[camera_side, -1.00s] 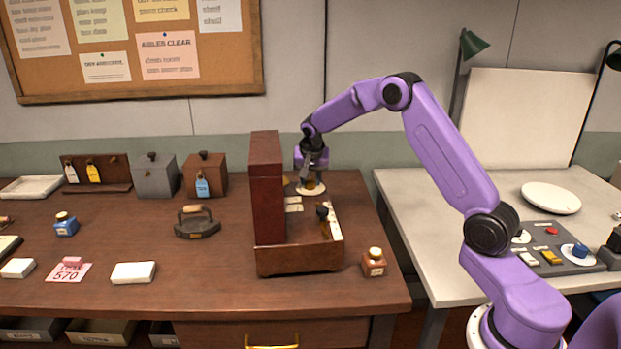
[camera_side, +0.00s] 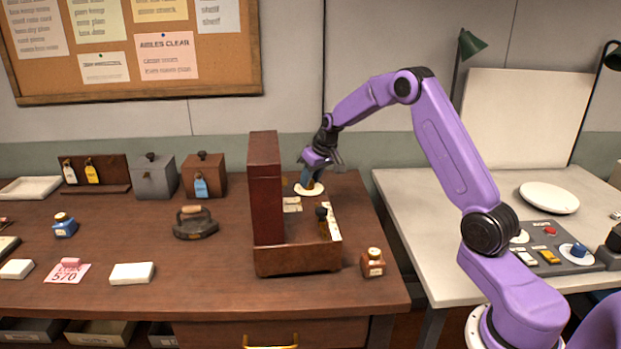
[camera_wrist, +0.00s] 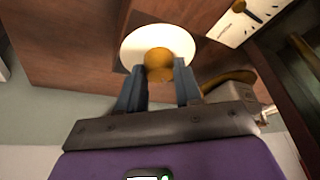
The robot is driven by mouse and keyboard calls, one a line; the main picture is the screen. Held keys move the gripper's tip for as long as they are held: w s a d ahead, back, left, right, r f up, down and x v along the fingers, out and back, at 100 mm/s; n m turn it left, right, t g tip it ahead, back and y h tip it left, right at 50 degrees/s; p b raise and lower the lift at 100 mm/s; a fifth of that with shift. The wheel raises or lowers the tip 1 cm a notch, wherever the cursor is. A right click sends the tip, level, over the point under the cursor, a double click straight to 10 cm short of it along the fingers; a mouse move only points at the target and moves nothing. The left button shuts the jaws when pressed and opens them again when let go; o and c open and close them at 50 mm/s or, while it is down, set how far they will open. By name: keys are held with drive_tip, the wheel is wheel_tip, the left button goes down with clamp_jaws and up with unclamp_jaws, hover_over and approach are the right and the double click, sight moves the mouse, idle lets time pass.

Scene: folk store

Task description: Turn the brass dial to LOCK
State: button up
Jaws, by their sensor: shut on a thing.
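The brass dial (camera_wrist: 158,62) is a round golden knob at the centre of a white disc (camera_wrist: 133,42) in the wrist view. My gripper (camera_wrist: 160,75) has one finger on each side of the dial and is shut on it. In the side view my gripper (camera_side: 311,180) is at the white disc (camera_side: 300,190), beside the tall dark-red wooden box (camera_side: 265,190); the dial is mostly hidden there by the fingers. I cannot read any LOCK mark or tell where the dial points.
A flat iron (camera_side: 195,224) sits to the left. A white gauge with a black needle (camera_wrist: 244,15) is near the dial.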

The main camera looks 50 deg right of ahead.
drive_tip(key=n, duration=0.2)
drive_tip(key=n+y, duration=0.1)
drive_tip(key=n, duration=0.1)
drive_tip(key=shift+w+d+y, duration=0.1)
drive_tip(key=shift+y, duration=0.2)
drive_tip(key=shift+n+g+y, duration=0.6)
drive_tip(key=shift+n+y, duration=0.1)
drive_tip(key=shift+n, duration=1.4)
drive_tip(key=o, duration=1)
drive_tip(key=shift+d, duration=0.1)
drive_tip(key=v, duration=1.7)
drive_tip(key=shift+r, duration=0.25)
